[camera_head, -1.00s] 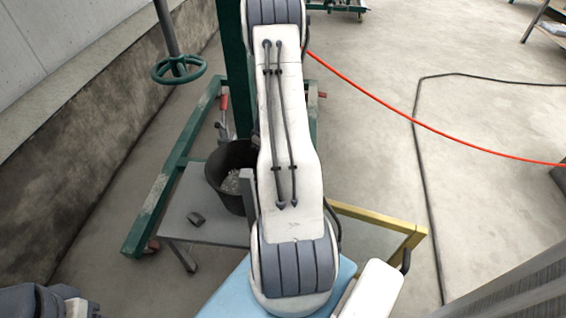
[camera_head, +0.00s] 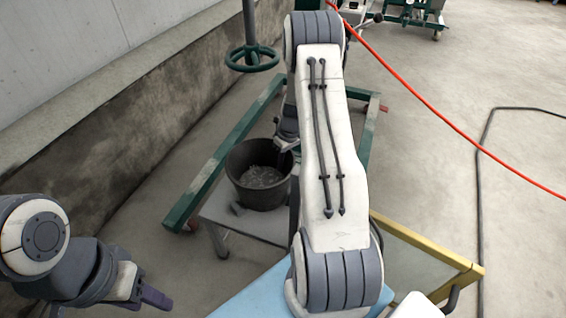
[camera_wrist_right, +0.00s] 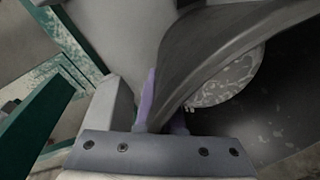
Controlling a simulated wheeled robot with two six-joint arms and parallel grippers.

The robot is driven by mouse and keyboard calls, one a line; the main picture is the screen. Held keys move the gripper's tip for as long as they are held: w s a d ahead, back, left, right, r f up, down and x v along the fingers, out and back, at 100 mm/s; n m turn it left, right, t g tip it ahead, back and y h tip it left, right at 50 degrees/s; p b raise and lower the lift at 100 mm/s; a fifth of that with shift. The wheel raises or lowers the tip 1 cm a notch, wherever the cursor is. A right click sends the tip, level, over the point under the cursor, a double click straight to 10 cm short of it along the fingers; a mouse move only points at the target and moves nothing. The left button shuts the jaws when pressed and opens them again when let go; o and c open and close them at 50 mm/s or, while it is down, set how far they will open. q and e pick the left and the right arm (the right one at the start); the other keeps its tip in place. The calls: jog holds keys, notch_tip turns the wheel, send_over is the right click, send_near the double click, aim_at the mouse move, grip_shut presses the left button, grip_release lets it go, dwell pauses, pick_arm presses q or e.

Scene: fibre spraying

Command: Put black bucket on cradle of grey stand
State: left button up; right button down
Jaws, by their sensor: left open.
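The black bucket (camera_head: 240,185), with pale speckled contents, is upright at the grey stand (camera_head: 218,213). Its lower part overlaps the stand's top beside a small dark piece; whether its base touches is unclear. My right gripper (camera_head: 287,143) is at the bucket's right rim, partly hidden by my arm. In the right wrist view its two purple fingers (camera_wrist_right: 163,118) straddle the bucket wall (camera_wrist_right: 200,55), one on each side, and look closed on it. My left gripper (camera_head: 152,297) is open and empty at lower left, away from the bucket.
A green floor frame (camera_head: 215,172) lies behind the stand, below a green handwheel (camera_head: 252,58). A yellow-edged frame (camera_head: 430,250) is on the right. A red hose (camera_head: 440,105) crosses the right side. A concrete wall (camera_head: 110,130) runs along the left.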

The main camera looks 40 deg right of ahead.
jog(key=shift+f, duration=0.1)
jog(key=shift+f, duration=0.15)
jog(key=c, duration=1)
grip_release()
jog(key=shift+c, duration=0.2)
notch_tip(320, 180, up, 12)
jog(key=s+d+p, duration=0.1)
jog(key=p, duration=0.4)
jog(key=shift+d, duration=0.35)
jog(key=shift+s+a, duration=0.1)
